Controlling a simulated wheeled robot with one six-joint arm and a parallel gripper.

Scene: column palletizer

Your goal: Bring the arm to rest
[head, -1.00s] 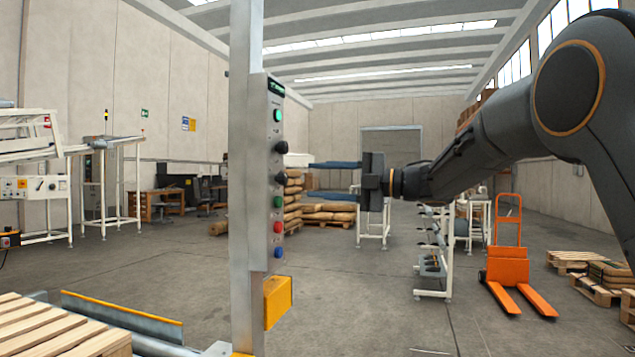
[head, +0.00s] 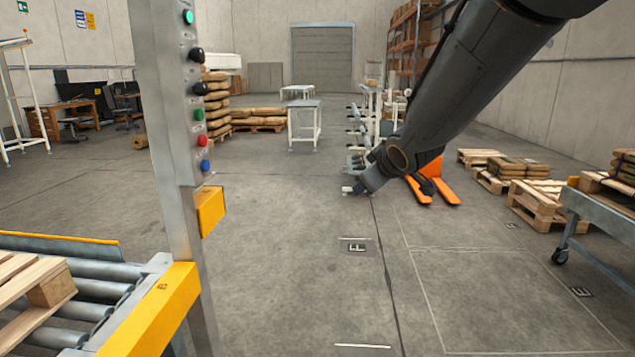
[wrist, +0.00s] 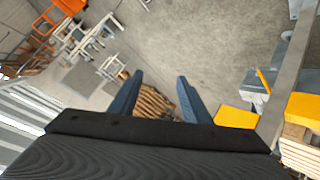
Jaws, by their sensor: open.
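My gripper (wrist: 157,88) shows in the wrist view with its two blue fingers apart and nothing between them. Sacks on a pallet (wrist: 155,102) appear far off behind the gap. In the head view my dark arm (head: 455,90) comes down from the upper right and its wrist end (head: 370,180) is low, over the open floor in the picture.
A steel post with buttons (head: 165,120) stands at left, beside a roller conveyor (head: 95,285) with a yellow end (head: 150,315) and a wooden pallet (head: 45,275). An orange pallet truck (head: 445,192) and pallets (head: 540,205) are at right. The middle floor is clear.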

